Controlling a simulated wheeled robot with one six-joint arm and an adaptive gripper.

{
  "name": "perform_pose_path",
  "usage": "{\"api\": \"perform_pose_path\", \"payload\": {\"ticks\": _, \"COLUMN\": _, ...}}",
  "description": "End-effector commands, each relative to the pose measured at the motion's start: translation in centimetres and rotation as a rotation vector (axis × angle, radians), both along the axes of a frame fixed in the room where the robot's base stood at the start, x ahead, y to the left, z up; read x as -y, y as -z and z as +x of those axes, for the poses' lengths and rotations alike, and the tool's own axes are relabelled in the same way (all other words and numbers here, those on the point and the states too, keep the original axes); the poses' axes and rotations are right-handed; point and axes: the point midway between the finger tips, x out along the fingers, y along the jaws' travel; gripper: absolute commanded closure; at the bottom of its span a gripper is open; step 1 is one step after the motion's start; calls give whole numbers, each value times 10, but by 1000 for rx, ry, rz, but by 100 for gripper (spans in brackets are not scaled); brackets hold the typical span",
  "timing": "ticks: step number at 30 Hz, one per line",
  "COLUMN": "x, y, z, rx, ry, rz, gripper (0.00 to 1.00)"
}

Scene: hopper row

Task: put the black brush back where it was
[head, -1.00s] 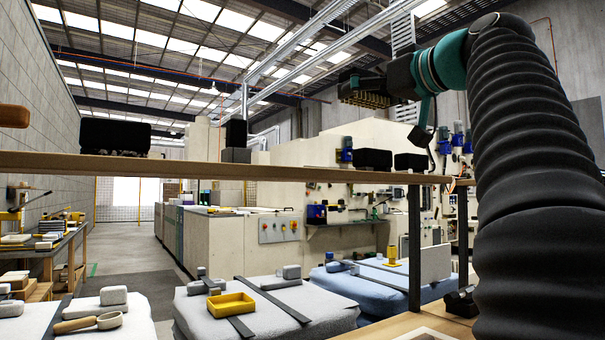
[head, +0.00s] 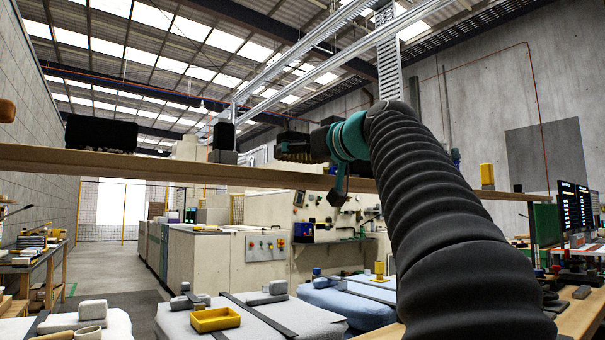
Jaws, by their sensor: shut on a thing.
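The brush is held in front of or over the long wooden shelf (head: 150,166), at about the middle of the head view. I cannot tell whether it touches the shelf. The fingertips are too small and dark to make out clearly.
On the shelf stand a long black box (head: 100,133), a black block on a grey block (head: 222,157), and a yellow block (head: 487,175) at the right. Below are cloth-covered stacks with a yellow tray (head: 215,320). My arm hides part of the shelf.

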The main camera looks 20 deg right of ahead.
Motion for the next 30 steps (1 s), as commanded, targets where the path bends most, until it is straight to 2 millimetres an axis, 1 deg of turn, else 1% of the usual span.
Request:
{"api": "perform_pose_path", "payload": {"ticks": 1, "x": 0, "y": 13, "z": -1, "rx": -1, "ry": 0, "rz": 1, "gripper": 46}}
{"api": "perform_pose_path", "payload": {"ticks": 3, "x": 0, "y": 22, "z": -1, "rx": -1, "ry": 0, "rz": 1, "gripper": 46}}
{"api": "perform_pose_path", "payload": {"ticks": 6, "x": 0, "y": 29, "z": -1, "rx": 0, "ry": 0, "rz": 1, "gripper": 46}}
{"api": "perform_pose_path", "payload": {"ticks": 14, "x": 0, "y": 28, "z": -1, "rx": 1, "ry": 1, "rz": 0, "gripper": 46}}
{"api": "perform_pose_path", "payload": {"ticks": 18, "x": 0, "y": 32, "z": -1, "rx": 0, "ry": 1, "rz": 0, "gripper": 46}}
{"api": "perform_pose_path", "payload": {"ticks": 19, "x": 0, "y": 31, "z": -1, "rx": 0, "ry": 0, "rz": 0, "gripper": 2}}
{"api": "perform_pose_path", "payload": {"ticks": 20, "x": 0, "y": 31, "z": -1, "rx": 0, "ry": 0, "rz": 0, "gripper": 0}}
{"api": "perform_pose_path", "payload": {"ticks": 30, "x": 0, "y": 29, "z": -1, "rx": 0, "ry": 0, "rz": 0, "gripper": 0}}
